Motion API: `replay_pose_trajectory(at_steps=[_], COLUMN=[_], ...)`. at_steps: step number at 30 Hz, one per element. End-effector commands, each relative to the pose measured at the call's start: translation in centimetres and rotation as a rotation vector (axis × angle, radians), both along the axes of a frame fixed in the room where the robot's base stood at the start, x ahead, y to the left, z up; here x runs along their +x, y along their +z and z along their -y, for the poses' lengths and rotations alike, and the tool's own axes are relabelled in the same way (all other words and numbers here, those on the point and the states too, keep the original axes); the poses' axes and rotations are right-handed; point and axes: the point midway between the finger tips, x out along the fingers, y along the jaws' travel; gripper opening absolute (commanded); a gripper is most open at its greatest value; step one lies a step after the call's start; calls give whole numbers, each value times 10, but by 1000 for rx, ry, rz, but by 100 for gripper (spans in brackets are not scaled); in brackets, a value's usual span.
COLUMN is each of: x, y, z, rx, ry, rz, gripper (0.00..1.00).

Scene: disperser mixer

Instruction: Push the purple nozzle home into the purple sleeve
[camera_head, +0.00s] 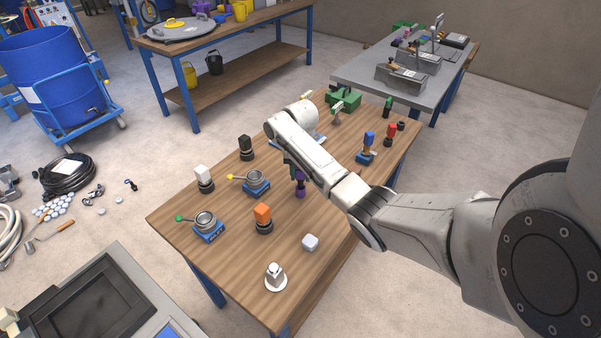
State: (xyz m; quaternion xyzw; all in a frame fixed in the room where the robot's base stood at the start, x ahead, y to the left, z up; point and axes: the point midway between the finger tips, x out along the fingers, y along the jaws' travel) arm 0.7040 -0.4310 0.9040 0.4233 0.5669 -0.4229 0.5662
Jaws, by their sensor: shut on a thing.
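My gripper (291,167) is low over the middle of the wooden table, at the end of my arm, and is mostly hidden by it. It is shut on a small purple piece (299,176), which looks like the purple nozzle. Another purple piece (300,192), which looks like the purple sleeve, shows directly below it, close to the table top. The two look in line and roughly upright. I cannot tell from here whether they touch or how deep one sits in the other.
Blue and red pieces (391,131) stand right of my arm.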

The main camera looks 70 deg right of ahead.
Motion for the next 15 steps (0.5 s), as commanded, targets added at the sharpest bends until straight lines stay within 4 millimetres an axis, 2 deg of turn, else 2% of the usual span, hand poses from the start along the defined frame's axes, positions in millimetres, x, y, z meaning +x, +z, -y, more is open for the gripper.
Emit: replay_pose_trajectory(at_steps=[15], x=[0], y=[-13], z=[0], rx=[0], ry=[0], rz=[-1], gripper=[5])
